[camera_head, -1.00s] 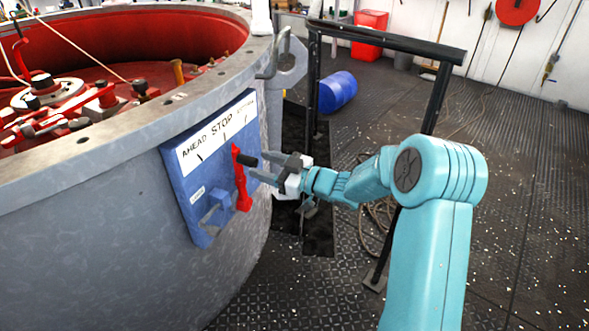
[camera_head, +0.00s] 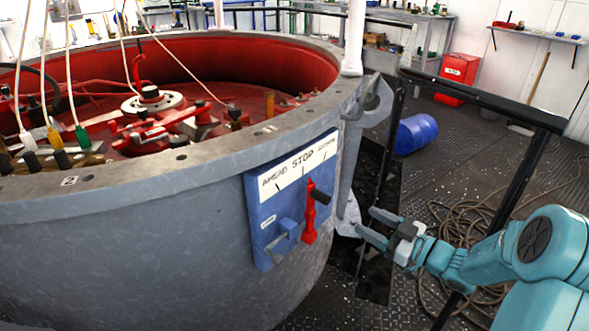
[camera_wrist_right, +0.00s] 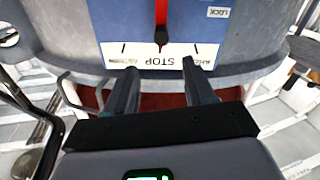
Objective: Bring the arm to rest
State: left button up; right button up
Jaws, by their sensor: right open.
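My right gripper (camera_head: 372,226) is open and empty, to the right of the blue control panel (camera_head: 260,222) and apart from it. My right arm (camera_head: 490,260) comes in from the lower right. The panel carries a white label reading AHEAD, STOP and a third word. Its red lever (camera_head: 310,222) with a black knob stands nearly upright below STOP. In the right wrist view, the open fingers (camera_wrist_right: 160,92) frame the STOP label, with the red lever (camera_wrist_right: 161,14) beyond them. My left gripper is not in view.
The grey round tub (camera_head: 130,250) with red machinery inside fills the left. A black rail frame (camera_head: 480,95) stands behind my right arm. A blue drum (camera_head: 414,134), a red bin (camera_head: 457,78) and coiled rope (camera_head: 470,225) are on the dark deck.

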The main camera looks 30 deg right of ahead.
jog(key=w+a+f+m+g+h, duration=0.3)
jog(key=w+a+f+m, duration=0.2)
jog(key=a+f, duration=0.6)
jog(key=s+a+f+m+g, duration=0.1)
jog(key=a+f+g, duration=0.1)
jog(key=a+f, duration=0.3)
jog(key=s+a+f+m+g, duration=0.1)
jog(key=s+a+f+g, duration=0.1)
jog(key=f, duration=0.5)
jog(key=s+a+f+m+g+y, duration=0.1)
jog(key=s+a+f+g, duration=0.3)
jog(key=s+a, duration=0.35)
jog(key=s+a+f+g, duration=0.5)
jog(key=s+a, duration=0.1)
jog(key=s, duration=0.2)
notch_tip(320, 180, up, 31)
jog(key=s+p, duration=0.2)
jog(key=p, duration=2.9)
jog(key=shift+s+a+g, duration=0.3)
jog(key=shift+a+g, duration=0.1)
